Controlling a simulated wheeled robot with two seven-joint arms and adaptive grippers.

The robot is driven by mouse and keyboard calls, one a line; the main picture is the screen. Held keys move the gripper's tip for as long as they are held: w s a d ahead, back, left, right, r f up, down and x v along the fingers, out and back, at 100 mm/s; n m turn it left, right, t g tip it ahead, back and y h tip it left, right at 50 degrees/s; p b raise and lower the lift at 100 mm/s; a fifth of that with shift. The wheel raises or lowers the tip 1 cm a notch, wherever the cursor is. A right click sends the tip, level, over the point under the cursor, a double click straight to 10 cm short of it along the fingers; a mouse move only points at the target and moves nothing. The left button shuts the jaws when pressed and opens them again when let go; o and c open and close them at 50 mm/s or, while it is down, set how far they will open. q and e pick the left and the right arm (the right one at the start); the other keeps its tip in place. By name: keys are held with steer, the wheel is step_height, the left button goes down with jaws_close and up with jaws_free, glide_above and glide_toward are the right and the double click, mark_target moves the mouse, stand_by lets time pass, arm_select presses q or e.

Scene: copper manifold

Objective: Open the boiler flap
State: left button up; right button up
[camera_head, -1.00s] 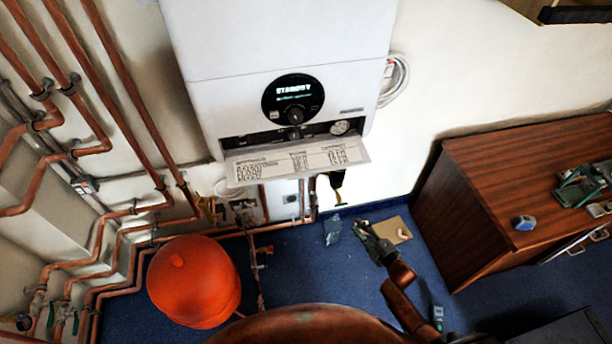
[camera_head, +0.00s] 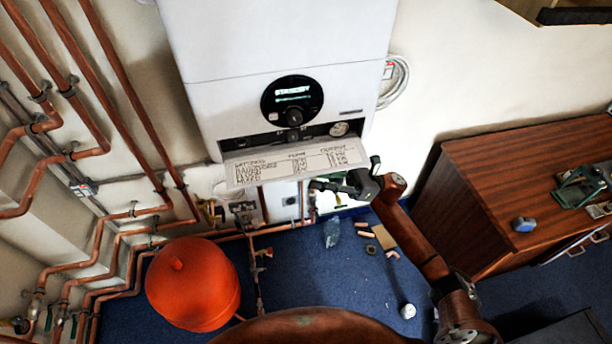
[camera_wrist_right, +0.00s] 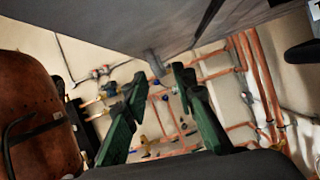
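The white boiler (camera_head: 285,50) hangs on the wall, its round display lit. Its flap (camera_head: 295,163), a pale panel printed with a table, is tilted out below the control recess, showing the knob (camera_head: 293,135) and gauge (camera_head: 339,128). My right gripper (camera_head: 340,180) is just below and beside the flap's right end; whether it touches cannot be told. In the right wrist view its green fingers (camera_wrist_right: 158,82) are apart with nothing seen held between them, under a grey surface (camera_wrist_right: 140,25), probably the boiler or flap underside. My left gripper is not in view.
Copper pipes (camera_head: 125,100) run down the left wall. A red vessel (camera_head: 193,284) stands on the blue floor. A wooden cabinet (camera_head: 500,190) stands at right. Several small items lie on the floor near a tan block (camera_head: 383,237). A coiled white cable (camera_head: 393,80) hangs beside the boiler.

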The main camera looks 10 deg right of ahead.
mark_target(298, 168)
steer(key=shift+p+x, duration=0.3)
steer(key=shift+x, duration=1.5)
steer(key=shift+c, duration=0.6)
jaws_close()
